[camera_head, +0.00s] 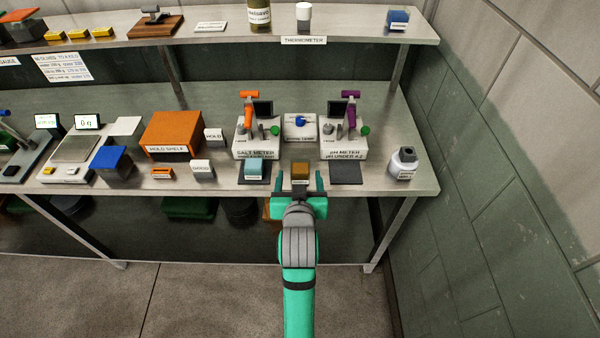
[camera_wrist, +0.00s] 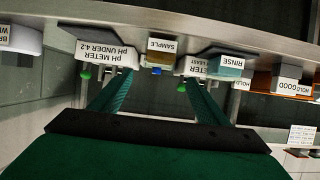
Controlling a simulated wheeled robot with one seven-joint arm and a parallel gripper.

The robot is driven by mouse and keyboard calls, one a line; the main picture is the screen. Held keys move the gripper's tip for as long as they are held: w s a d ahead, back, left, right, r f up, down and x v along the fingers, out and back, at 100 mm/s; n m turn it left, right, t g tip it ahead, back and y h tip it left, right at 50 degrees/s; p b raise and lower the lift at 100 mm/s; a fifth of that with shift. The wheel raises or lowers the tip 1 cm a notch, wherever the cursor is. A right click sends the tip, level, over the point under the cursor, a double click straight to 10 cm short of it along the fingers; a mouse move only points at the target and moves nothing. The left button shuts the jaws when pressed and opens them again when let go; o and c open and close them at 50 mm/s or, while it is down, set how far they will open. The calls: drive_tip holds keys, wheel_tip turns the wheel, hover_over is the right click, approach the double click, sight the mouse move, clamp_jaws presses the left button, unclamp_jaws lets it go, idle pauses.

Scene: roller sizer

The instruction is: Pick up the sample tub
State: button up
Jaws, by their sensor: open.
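The sample tub (camera_head: 300,171) is a small brown-gold block with a white label. It stands near the front edge of the bench, between the salt meter (camera_head: 257,147) and the pH meter (camera_head: 345,147). In the wrist view the tub (camera_wrist: 160,57) shows ahead, with its "SAMPLE" label readable. My gripper (camera_head: 300,185) is open and empty at the bench's front edge, just short of the tub. Its two green fingers point toward the tub, one to each side in the picture. In the wrist view the tub lies beyond and between the fingertips (camera_wrist: 152,88).
A teal rinse tub (camera_head: 254,167) stands close on the left on a dark mat. An empty dark mat (camera_head: 345,174) lies on the right. A white-grey bottle (camera_head: 403,166) stands near the bench's right end, by the wall. An orange hold shelf (camera_head: 172,136) is farther left.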

sight(300, 161)
drive_tip(key=shift+x, duration=3.9)
drive_tip(key=shift+d+f, duration=0.1)
drive_tip(key=shift+d, duration=0.05)
drive_tip(key=shift+c, duration=0.4)
drive_tip(key=c, duration=1.1)
